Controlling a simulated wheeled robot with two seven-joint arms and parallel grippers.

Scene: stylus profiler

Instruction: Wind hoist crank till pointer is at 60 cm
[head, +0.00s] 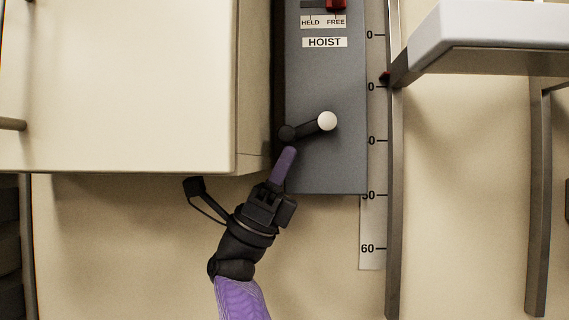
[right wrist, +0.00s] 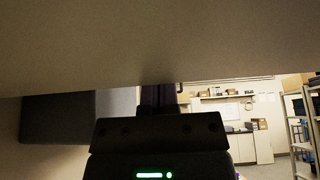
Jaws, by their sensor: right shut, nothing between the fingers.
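The grey hoist panel (head: 325,175) carries a black crank arm (head: 307,128) with a white knob (head: 327,121), pointing right and slightly up from its hub. The scale (head: 372,225) runs down behind the panel's right edge, which cuts off some first digits; 50 and 60 show low down. The red pointer (head: 385,77) sits just above the second visible mark, two marks above 50. My right gripper (head: 290,152) is shut and empty, its purple fingers just below the crank hub; contact is unclear. In the right wrist view its fingers (right wrist: 160,96) are mostly hidden. My left gripper is out of view.
A cream cabinet (head: 120,85) stands left of the panel, close to my right gripper. A white platform (head: 490,35) juts out at upper right by a metal post (head: 394,200). The HELD/FREE lever (head: 337,4) tops the panel. Space below the panel is open.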

